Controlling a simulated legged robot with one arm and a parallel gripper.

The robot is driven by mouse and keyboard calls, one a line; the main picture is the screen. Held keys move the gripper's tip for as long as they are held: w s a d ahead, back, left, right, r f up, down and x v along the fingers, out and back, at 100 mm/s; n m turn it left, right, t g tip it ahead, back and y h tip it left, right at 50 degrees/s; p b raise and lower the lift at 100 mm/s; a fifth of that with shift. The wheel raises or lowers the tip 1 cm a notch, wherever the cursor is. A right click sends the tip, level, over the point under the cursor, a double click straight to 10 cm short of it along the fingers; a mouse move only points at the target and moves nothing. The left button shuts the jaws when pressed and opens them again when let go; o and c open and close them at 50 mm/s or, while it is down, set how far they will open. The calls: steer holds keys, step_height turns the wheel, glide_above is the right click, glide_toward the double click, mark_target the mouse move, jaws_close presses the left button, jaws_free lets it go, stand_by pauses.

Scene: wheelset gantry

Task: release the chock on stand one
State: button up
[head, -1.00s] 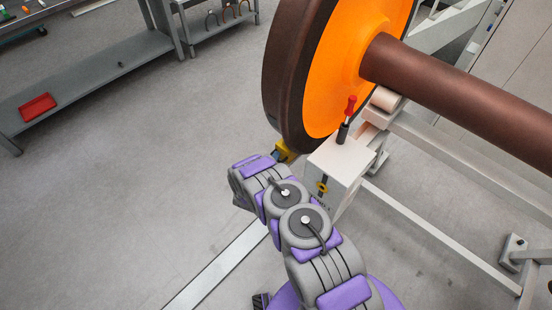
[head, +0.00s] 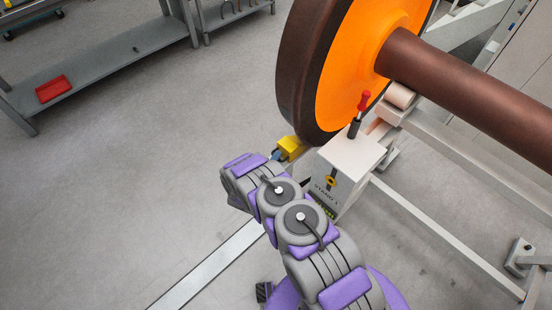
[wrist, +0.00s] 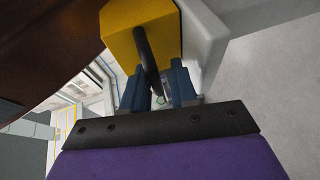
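The chock is a yellow block (head: 291,148) at the foot of the big wheel, beside the white box of stand one (head: 350,161), which is labelled "STAND 1". In the wrist view the chock (wrist: 140,28) shows at the top, with a curved dark handle (wrist: 148,62) on its near face. My gripper (wrist: 157,75) has two blue fingers spread apart, one on each side of the handle's lower part. A gap shows between the handle and the right finger. In the head view my gripper (head: 277,156) is mostly hidden behind my wrist, close by the chock.
The brown-rimmed orange wheel (head: 345,75) and its axle (head: 460,95) rise above the stand. A red-handled lever (head: 362,104) stands on the white box. Pale frame rails (head: 440,235) run at right. A grey shelf (head: 100,72) with a red tray (head: 53,89) is at upper left. Floor between is clear.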

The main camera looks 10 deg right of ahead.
steer(key=shift+w+a+r, duration=0.1)
stand_by(0.4)
steer(key=p+v, duration=0.4)
steer(key=v, duration=1.3)
steer(key=shift+a, duration=0.15)
